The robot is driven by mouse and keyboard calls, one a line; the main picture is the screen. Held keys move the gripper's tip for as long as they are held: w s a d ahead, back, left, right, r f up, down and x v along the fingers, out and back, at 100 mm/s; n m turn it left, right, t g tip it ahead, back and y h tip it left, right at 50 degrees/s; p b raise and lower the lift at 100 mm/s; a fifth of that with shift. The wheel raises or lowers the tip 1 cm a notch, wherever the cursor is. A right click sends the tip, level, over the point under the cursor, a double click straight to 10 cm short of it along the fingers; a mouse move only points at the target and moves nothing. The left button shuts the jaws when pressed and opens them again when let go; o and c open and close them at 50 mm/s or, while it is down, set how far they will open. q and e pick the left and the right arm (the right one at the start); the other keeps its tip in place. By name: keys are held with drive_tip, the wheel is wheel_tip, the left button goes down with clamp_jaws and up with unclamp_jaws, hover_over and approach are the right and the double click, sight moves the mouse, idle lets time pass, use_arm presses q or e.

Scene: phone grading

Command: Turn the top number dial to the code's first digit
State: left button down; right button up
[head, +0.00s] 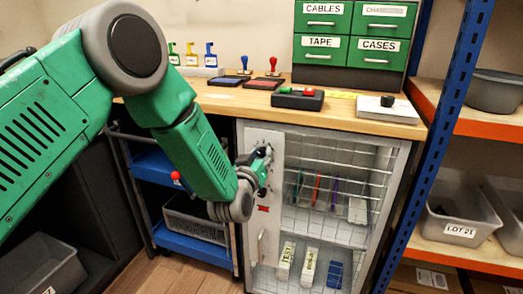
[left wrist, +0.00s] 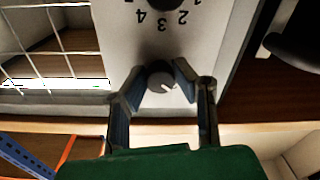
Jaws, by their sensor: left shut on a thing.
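The pale lock panel (head: 264,140) stands upright at the left of the wire-mesh cabinet under the bench. My left gripper (head: 262,163) reaches its upper part, where the head view hides most of the dial. In the left wrist view my left gripper (left wrist: 160,76) has its two fingers on either side of a round grey dial (left wrist: 161,84) with a white pointer mark, and is shut on it. This is the dial nearest the wooden bench edge. A second dark dial (left wrist: 160,2) is cut off at the top, with upside-down digits beside it. My right gripper is not in view.
A small red part (head: 263,209) and a door handle (head: 262,245) sit lower on the panel. The cabinet mesh (head: 335,170) is close on the right. The wooden bench top (head: 225,102) overhangs above, and a blue trolley (head: 190,238) stands left.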

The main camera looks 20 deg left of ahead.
use_arm(q)
drive_tip(key=shift+f+m+p, duration=0.15)
drive_tip(key=shift+m+p, duration=0.2)
drive_tip(key=shift+m, duration=0.45)
drive_tip(key=shift+s, duration=0.1)
drive_tip(key=c, duration=1.3)
unclamp_jaws()
drive_tip(key=shift+s, duration=0.2)
drive_tip(key=s, duration=1.1)
drive_tip(key=shift+s+f, duration=0.15)
drive_tip(key=shift+s, duration=0.05)
